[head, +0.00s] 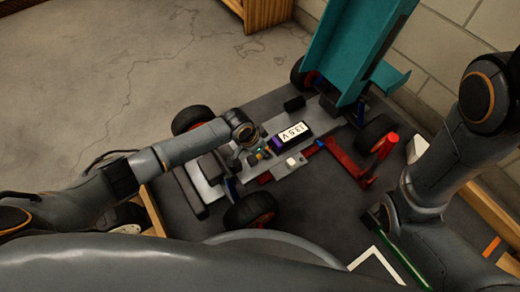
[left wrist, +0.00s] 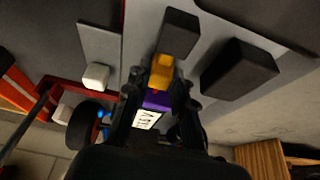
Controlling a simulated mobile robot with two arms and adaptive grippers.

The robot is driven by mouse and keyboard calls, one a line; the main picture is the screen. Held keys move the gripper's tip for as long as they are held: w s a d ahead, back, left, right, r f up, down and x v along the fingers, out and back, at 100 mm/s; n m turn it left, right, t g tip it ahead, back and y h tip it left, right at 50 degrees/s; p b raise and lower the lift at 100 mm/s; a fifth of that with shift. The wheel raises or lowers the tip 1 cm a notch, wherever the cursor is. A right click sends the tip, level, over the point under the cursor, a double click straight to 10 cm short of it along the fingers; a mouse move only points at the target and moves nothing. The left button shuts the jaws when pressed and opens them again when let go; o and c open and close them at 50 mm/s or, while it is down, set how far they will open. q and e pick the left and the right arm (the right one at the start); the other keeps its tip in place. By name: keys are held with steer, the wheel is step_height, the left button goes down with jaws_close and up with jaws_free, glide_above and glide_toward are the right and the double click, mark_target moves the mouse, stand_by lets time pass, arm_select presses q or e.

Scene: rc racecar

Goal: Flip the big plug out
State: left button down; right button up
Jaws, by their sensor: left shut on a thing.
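The racecar chassis (head: 222,192) lies on a dark mat with its teal body (head: 352,50) tilted up at the back. A battery (head: 290,135) with a white label and a purple end sits on the chassis; its purple end also shows in the left wrist view (left wrist: 155,101). A yellow plug (left wrist: 161,73) lies between the battery and a dark block. My left gripper (left wrist: 161,82) has its fingers on either side of the yellow plug and is shut on it. In the head view my left gripper (head: 256,154) reaches down at the battery's purple end. My right gripper is not visible.
A red stand (head: 373,165) is right of the chassis. Black wheels (head: 250,211) surround it. A small white block (head: 292,162) and a dark block (left wrist: 239,70) sit on the chassis. A brick wall is at the right; the concrete floor at the upper left is open.

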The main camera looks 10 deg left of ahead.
arm_select(q)
steer(key=c, duration=1.1)
jaws_free()
steer(key=shift+w+d, duration=0.1)
steer(key=shift+d, duration=0.05)
steer(key=v, duration=1.2)
